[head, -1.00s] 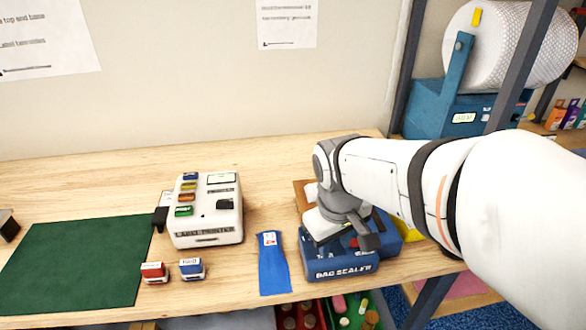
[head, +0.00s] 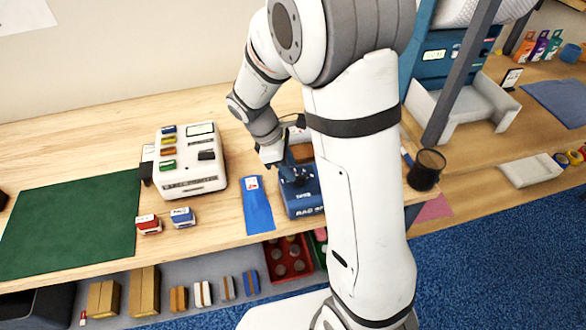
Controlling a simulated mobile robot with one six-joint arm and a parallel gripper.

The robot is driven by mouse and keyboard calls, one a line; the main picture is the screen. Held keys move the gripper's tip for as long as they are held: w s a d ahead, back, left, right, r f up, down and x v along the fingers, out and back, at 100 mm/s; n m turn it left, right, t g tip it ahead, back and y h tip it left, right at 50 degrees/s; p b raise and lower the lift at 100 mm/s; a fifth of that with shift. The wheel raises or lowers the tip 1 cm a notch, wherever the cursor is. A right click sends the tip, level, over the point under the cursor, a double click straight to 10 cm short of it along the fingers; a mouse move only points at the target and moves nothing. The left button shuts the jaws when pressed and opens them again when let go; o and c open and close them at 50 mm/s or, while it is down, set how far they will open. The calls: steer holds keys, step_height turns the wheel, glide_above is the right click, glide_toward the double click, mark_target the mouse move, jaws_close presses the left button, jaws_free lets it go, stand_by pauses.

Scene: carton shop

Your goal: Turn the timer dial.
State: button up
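The blue bag sealer (head: 304,203) stands near the front edge of the workbench, partly hidden by my arm. A dark knob-like part (head: 298,174) shows on its top; it is too small to tell whether this is the timer dial or how it is turned. My gripper (head: 272,157) points down at the sealer's back left corner, beside the dark part. Its fingers are small and partly blend with the sealer, so I cannot tell whether they are open, or whether they touch it.
A blue bag (head: 258,207) lies just left of the sealer. A white label printer (head: 192,172), a red stamp (head: 148,225), a blue stamp (head: 183,217) and a green mat (head: 70,225) are further left. Bins and cartons sit below. A dark cup (head: 427,169) is at right.

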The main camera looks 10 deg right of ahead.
mark_target(299, 179)
steer(key=shift+x, duration=1.4)
steer(key=shift+c, duration=0.4)
jaws_close()
